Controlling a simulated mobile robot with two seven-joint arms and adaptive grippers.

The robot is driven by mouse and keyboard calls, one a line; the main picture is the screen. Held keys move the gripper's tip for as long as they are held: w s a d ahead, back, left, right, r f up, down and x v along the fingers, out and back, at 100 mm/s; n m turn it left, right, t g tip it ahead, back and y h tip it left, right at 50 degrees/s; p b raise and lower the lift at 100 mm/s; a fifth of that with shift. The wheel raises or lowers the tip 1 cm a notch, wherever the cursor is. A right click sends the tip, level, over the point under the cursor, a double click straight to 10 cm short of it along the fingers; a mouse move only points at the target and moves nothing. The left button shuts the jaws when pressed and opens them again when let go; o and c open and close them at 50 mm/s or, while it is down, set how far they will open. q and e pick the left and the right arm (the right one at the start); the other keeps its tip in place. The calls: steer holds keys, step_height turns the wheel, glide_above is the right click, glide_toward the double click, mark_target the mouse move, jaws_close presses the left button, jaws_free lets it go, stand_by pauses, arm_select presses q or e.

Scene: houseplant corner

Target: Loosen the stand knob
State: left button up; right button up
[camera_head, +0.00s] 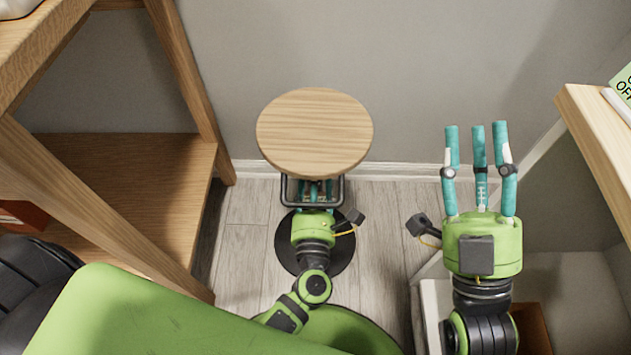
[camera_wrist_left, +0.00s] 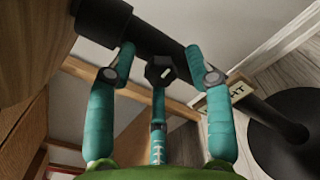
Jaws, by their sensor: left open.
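The stand has a round wooden top (camera_head: 315,131), a black pole (camera_wrist_left: 225,85) and a round black base (camera_head: 342,262). The black knob (camera_wrist_left: 160,70) sticks out from the pole in the left wrist view. My left gripper (camera_head: 316,188) is under the top, its fingertips partly hidden in the head view. In the left wrist view its teal fingers are open, with the knob between the two upper fingertips; I cannot tell whether they touch it. My right gripper (camera_head: 478,135) is open and empty, fingers pointing away, right of the stand.
A wooden shelf unit (camera_head: 150,190) stands on the left. A wooden ledge (camera_head: 600,140) with a green sign (camera_head: 624,82) is on the right. A small label (camera_wrist_left: 238,90) shows by the pole. The wall is close behind the stand; some floor (camera_head: 235,255) is bare left of it.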

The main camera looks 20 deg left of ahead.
arm_select(q)
steer(key=v, duration=1.1)
steer(key=shift+s, duration=0.35)
steer(key=shift+d, duration=0.2)
